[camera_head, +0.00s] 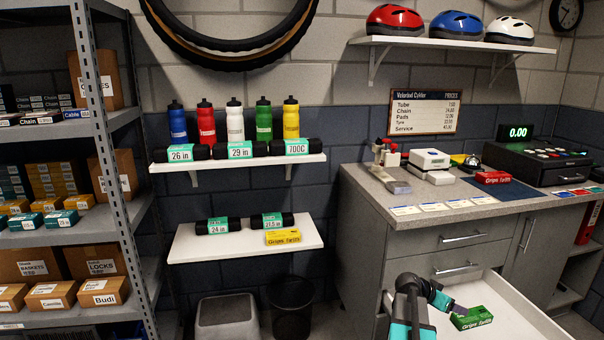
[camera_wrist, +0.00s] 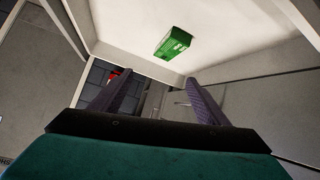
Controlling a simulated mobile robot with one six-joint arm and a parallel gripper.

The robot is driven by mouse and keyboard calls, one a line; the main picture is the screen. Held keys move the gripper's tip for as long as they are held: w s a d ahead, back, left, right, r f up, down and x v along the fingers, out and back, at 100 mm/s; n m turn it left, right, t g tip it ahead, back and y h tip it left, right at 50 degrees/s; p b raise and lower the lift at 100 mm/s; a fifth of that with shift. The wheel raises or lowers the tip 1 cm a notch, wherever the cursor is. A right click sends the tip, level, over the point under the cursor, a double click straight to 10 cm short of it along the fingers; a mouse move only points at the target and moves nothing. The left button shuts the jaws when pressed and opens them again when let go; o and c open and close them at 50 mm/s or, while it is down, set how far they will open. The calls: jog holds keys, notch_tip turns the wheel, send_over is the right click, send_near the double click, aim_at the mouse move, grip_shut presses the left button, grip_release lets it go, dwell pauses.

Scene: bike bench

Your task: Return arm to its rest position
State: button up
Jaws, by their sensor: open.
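My gripper (camera_wrist: 155,95) is open and empty in the wrist view, its two dark fingers spread apart. In the head view my gripper (camera_head: 452,306) is at the bottom right, over the open drawer (camera_head: 512,318). A green box (camera_head: 471,318) lies in the white drawer, close to the fingertips in the head view. In the wrist view the green box (camera_wrist: 173,43) lies on the drawer floor beyond the fingers, apart from them.
A wall shelf (camera_head: 200,244) holds a yellow box (camera_head: 283,237). A storage rack (camera_head: 125,190) stands left. A dark bin (camera_head: 291,308) stands on the floor.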

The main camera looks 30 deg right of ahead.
jog(key=w+a+f+n+t+y, duration=0.1)
jog(key=w+a+f+n+y, duration=0.35)
jog(key=a, duration=0.95)
jog(key=w+a+f+n+t+y, duration=0.1)
jog(key=w+a+f+n, duration=0.2)
jog(key=w+a+f, duration=0.75)
jog(key=s+a+f+n+y, duration=0.1)
jog(key=s+a+n+y, duration=0.15)
jog(key=a, duration=1.05)
jog(key=s+a+f+n+g+y, duration=0.15)
jog(key=a+n, duration=0.25)
jog(key=a, duration=0.8)
jog(key=s+a+f+n+t+y, duration=0.1)
jog(key=s+a+n, duration=0.15)
jog(key=a, duration=1.05)
jog(key=s+f+g+p, duration=0.3)
jog(key=s+f+p, duration=0.1)
jog(key=s, duration=0.8)
jog(key=s+f+g+p, duration=0.3)
jog(key=s+f, duration=0.3)
jog(key=s, duration=0.7)
jog(key=shift+d+p, duration=0.15)
jog(key=shift+p, duration=0.25)
jog(key=shift+w, duration=0.1)
